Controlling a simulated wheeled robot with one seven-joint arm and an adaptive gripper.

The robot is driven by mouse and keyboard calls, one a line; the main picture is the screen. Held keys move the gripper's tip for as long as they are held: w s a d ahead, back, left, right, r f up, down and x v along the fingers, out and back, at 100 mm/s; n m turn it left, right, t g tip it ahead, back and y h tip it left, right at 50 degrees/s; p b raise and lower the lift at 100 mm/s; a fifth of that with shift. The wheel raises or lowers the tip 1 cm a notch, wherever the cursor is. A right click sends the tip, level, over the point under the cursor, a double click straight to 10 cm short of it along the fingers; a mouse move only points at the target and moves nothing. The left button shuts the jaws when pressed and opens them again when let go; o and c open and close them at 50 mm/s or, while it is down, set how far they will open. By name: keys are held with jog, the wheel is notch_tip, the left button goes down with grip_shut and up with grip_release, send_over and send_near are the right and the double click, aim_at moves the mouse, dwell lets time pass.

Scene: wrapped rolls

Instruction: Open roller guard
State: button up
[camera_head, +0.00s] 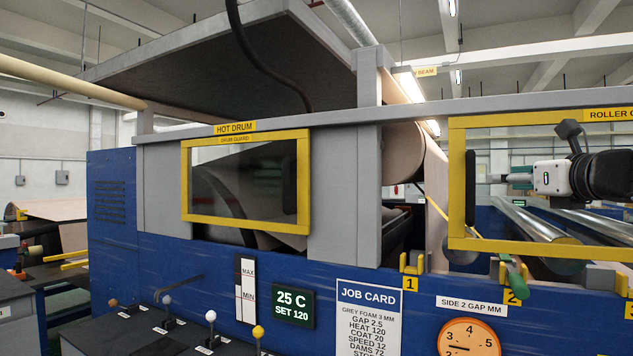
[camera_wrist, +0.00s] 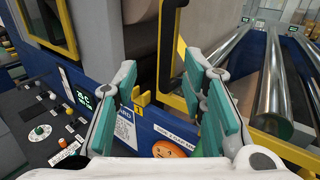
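The roller guard (camera_head: 458,140) is a yellow-framed panel at the right of the head view, cut off by the picture edge. It appears closed over the roller opening. A black upright handle (camera_head: 470,187) is on its left side. The handle (camera_wrist: 168,45) also shows in the wrist view, ahead of the gap between my fingers, with the yellow frame (camera_wrist: 190,82) beside it. My gripper (camera_wrist: 164,70) is open and empty, its teal pads wide apart. In the head view my gripper (camera_head: 505,178) points left toward the handle, apparently short of it.
The hot drum guard (camera_head: 304,180), another yellow-framed window, is left of the roller guard. Shiny rollers (camera_head: 545,230) lie behind the roller guard. Numbered yellow brackets (camera_head: 411,263) and a green-handled tool (camera_head: 516,280) stick out below it. Levers (camera_head: 211,317) stand on the console at lower left.

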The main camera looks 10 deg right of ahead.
aim_at(474, 176)
jog(key=shift+m, duration=0.4)
jog(key=w, duration=0.4)
jog(key=w+p, duration=0.1)
jog(key=w, duration=0.4)
jog(key=w+d, duration=0.1)
jog(key=w, duration=0.4)
jog(key=shift+r+p, duration=0.25)
jog(key=shift+p, duration=0.05)
jog(key=shift+s, duration=0.1)
grip_shut()
